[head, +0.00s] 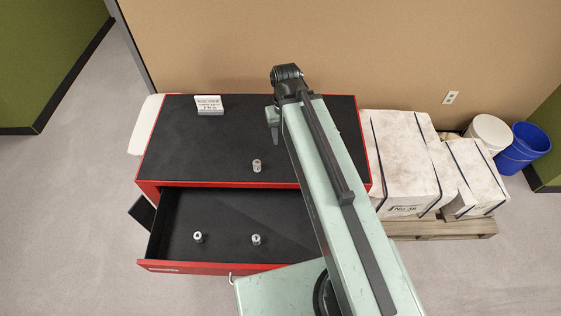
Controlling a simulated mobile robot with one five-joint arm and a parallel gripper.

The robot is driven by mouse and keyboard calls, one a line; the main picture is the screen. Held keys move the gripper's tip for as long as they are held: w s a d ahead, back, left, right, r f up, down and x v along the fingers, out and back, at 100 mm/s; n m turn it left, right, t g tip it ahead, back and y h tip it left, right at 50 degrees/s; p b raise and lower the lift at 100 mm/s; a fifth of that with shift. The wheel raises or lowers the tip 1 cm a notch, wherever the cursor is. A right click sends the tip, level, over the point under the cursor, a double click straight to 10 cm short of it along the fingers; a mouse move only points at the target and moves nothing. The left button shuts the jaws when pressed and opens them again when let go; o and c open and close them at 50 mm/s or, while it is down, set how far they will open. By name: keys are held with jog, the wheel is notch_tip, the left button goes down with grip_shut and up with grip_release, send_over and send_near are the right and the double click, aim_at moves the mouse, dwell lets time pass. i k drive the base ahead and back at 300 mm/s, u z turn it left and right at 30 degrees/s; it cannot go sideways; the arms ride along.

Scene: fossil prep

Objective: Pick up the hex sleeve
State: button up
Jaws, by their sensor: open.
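Three small grey metal pieces are in the head view, too small to tell which is the hex sleeve. One metal piece (257,166) stands upright on the black top of the red cabinet. A second piece (198,237), with a dark hole in its top, is in the open drawer at the left. A third piece (256,240) is in the drawer further right. My gripper (275,136) is over the cabinet top, beyond the first piece and slightly right of it, partly hidden by my arm. It is open, apart from all three pieces.
The red cabinet (150,184) has its drawer (215,268) pulled out. A small white sign (209,105) stands at the back left of the top. Large white blocks (402,160) on a pallet, a white bucket (490,132) and a blue bucket (524,147) are at the right.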

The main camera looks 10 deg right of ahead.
aim_at(257, 166)
jog(key=z, duration=0.2)
jog(key=k, duration=1.4)
jog(key=u, duration=0.7)
jog(key=i, duration=1)
jog(key=z, duration=0.55)
